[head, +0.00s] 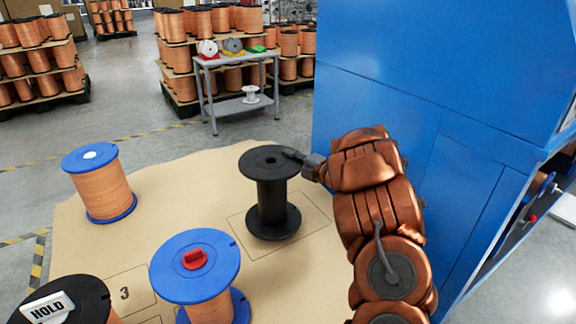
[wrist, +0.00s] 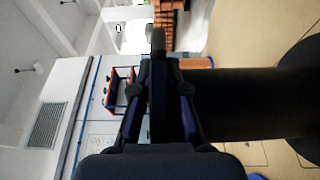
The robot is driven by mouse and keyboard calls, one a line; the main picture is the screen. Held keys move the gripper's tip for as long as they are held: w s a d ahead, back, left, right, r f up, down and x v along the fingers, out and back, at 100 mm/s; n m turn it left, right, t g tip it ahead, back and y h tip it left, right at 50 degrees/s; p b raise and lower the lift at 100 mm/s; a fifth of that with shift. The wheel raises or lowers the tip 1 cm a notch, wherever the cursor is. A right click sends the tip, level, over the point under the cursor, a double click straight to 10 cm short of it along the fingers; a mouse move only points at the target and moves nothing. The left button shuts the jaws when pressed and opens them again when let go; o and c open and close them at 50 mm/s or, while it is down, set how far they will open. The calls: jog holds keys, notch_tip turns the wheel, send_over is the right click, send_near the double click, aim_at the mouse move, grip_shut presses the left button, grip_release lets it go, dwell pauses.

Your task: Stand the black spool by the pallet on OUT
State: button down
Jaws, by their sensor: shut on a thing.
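The black spool (head: 271,192) is bare, with no copper wound on it. It is upright over an outlined rectangle on the tan floor sheet (head: 190,172). I cannot tell if its lower flange touches the sheet. My gripper (head: 291,155) is shut on the right rim of its upper flange. In the wrist view my gripper (wrist: 158,95) has the dark flange edge between its fingers, and the spool's dark core (wrist: 255,103) runs to the right. No OUT lettering is readable. Pallets of copper spools (head: 38,75) stand at the back.
A blue-flanged copper spool with a red cap (head: 195,268) stands in front, left of the black spool. Another blue-flanged spool (head: 100,185) is at the left. A black-flanged spool (head: 85,292) bears a HOLD sign. A blue cabinet (head: 420,90) rises at the right; a grey cart (head: 237,82) is behind.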

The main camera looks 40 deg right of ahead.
jog(key=shift+w+d+f, duration=0.1)
jog(key=shift+w+d, duration=0.05)
jog(key=shift+w, duration=0.4)
jog(key=shift+w+d+f, duration=0.1)
jog(key=shift+w+d, duration=0.05)
jog(key=shift+w, duration=0.35)
jog(key=shift+f+b, duration=0.65)
jog(key=shift+f, duration=1.05)
jog(key=c, duration=1.2)
grip_release()
jog(key=shift+f, duration=0.1)
jog(key=p+v, duration=0.1)
jog(key=v, duration=1.1)
